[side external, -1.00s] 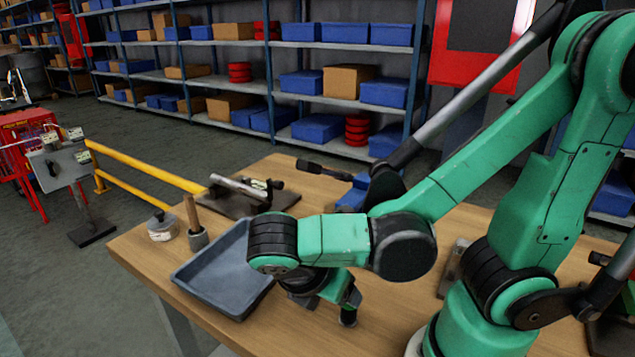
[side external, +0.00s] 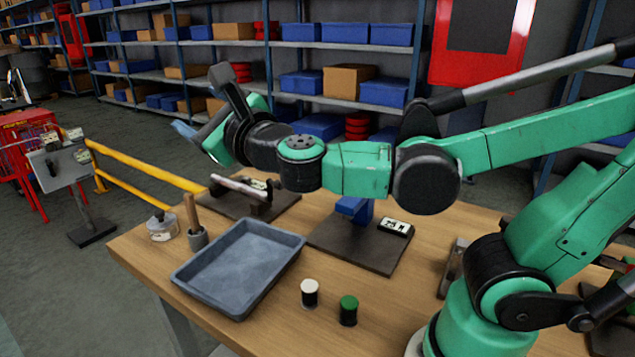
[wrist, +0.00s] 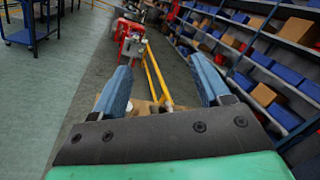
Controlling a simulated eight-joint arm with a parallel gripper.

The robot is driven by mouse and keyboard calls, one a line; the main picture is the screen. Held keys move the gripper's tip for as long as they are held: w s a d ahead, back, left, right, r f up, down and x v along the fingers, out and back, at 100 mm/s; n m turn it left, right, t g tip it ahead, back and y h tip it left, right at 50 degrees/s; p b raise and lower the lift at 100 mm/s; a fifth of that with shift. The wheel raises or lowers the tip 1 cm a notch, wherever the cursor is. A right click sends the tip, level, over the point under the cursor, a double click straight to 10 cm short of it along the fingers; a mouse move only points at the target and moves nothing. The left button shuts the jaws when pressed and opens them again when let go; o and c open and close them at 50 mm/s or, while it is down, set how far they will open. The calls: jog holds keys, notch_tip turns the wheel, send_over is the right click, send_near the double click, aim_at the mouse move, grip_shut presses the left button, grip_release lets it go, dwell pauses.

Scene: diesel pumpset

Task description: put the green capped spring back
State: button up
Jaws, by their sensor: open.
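The green capped spring (side external: 348,312), a short dark cylinder with a green top, stands upright on the bare wood near the front of the bench. A similar white capped one (side external: 310,293) stands just left of it. My gripper (side external: 190,128) is raised high above the back left of the bench, well away from both. In the wrist view my gripper (wrist: 163,82) shows two blue fingers spread apart with nothing between them. Neither capped piece shows in the wrist view.
An empty grey tray (side external: 238,268) lies left of the capped pieces. Behind them is a dark plate (side external: 340,243) bearing a blue block (side external: 354,210) and a small labelled part. A fixture (side external: 240,193), a handled pot (side external: 197,237) and a clear jar (side external: 162,228) stand at the back left.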

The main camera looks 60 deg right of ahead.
jog(key=s+a+f+n+g+y, duration=0.1)
jog(key=a+f+n+g+y, duration=0.2)
jog(key=n, duration=0.8)
jog(key=s+a+f+n+g+y, duration=0.1)
jog(key=f+n+g+y, duration=0.3)
jog(key=n, duration=0.8)
jog(key=s+d+f+n+g+h, duration=0.3)
jog(key=s+d+f+n+g, duration=0.1)
jog(key=s+d+f+n, duration=0.3)
jog(key=shift+d+f+n+g, duration=0.45)
jog(key=shift+f+n, duration=0.35)
jog(key=shift+f, duration=0.1)
